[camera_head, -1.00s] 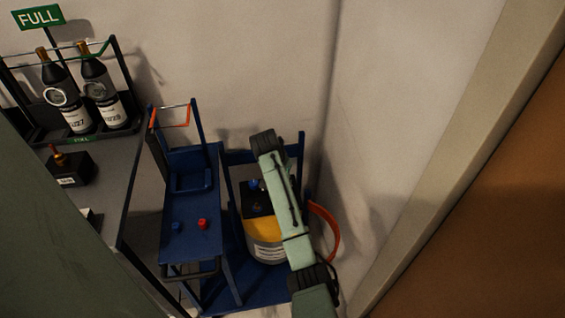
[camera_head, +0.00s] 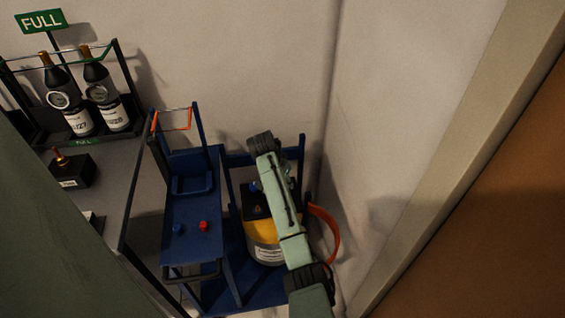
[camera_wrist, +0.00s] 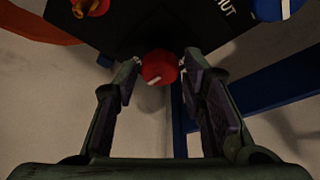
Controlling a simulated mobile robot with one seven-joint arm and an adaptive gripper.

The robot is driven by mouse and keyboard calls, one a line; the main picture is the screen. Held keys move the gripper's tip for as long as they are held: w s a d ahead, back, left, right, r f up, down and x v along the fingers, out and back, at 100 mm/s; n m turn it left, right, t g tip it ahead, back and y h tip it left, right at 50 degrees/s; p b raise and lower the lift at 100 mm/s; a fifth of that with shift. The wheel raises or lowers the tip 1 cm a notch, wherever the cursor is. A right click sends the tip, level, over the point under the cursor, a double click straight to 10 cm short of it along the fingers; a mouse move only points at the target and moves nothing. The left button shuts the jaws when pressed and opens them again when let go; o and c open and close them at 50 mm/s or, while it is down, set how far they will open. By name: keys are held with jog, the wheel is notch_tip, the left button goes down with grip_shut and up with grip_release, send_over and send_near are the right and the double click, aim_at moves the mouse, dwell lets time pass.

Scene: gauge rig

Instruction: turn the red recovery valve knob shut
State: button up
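The red recovery valve knob (camera_wrist: 158,67), with a white mark on it, is at the edge of a black block (camera_wrist: 115,30) in the wrist view. White lettering ending in "UT" shows on the block. My gripper (camera_wrist: 160,78) is open, one fingertip on each side of the knob. The fingertips are close to it; I cannot tell whether they touch. In the head view the black block (camera_head: 254,203) sits on top of a yellow and white cylinder (camera_head: 263,238). My arm hides the gripper's fingertips and this red knob there.
A blue knob (camera_wrist: 271,8) and a brass fitting (camera_wrist: 90,6) on red are close by on the block. A blue cart (camera_head: 190,245) with another red knob (camera_head: 203,226) stands left of the cylinder. An orange band (camera_head: 328,232) curves at its right, near the wall.

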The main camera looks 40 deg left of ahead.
jog(key=shift+o, duration=0.9)
jog(key=v, duration=1.2)
